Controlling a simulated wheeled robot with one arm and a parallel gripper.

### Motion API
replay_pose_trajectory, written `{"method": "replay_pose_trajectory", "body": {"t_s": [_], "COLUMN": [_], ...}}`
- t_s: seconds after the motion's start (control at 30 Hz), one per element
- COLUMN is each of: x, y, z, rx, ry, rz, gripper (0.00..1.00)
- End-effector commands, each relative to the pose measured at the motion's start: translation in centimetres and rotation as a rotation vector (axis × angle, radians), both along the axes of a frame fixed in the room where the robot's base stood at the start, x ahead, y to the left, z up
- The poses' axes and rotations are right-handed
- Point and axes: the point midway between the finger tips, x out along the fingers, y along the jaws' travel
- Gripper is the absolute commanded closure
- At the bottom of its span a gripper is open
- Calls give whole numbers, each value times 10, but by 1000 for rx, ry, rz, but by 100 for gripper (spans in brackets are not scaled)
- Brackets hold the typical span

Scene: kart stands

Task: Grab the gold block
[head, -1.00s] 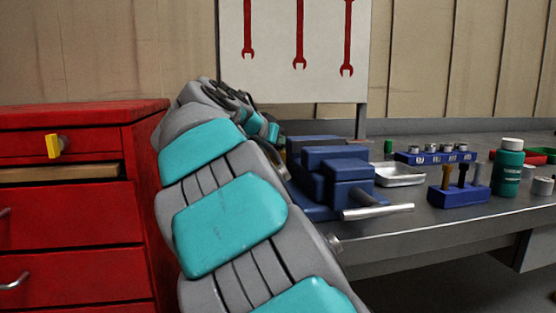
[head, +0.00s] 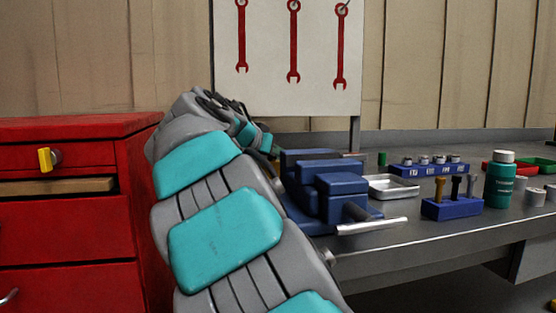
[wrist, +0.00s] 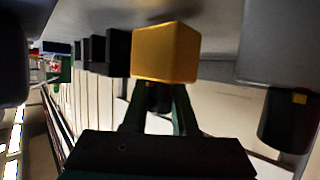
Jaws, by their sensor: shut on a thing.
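The gold block (wrist: 165,52) shows large in the wrist view, at the tips of my gripper (wrist: 160,88). The dark green fingers are shut on it, and their tips are partly hidden behind it. In the head view my arm hides most of the gripper. A small gold patch, likely the block, shows beside the gripper end, left of the blue vise (head: 335,190).
A red drawer cabinet (head: 65,225) stands left of my arm. The grey workbench (head: 430,225) holds a metal tray (head: 392,188), a blue bolt holder (head: 452,208), a blue socket rack (head: 428,170) and a green bottle (head: 499,182). A wrench board (head: 265,80) stands behind.

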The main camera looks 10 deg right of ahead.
Motion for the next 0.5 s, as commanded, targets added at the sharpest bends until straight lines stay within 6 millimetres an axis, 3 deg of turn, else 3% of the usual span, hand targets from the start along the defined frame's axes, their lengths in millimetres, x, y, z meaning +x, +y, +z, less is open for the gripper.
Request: {"method": "replay_pose_trajectory", "body": {"t_s": [0.5], "x": [1], "y": [0], "z": [67], "rx": [2], "ry": [-4], "rz": [0], "gripper": [100]}}
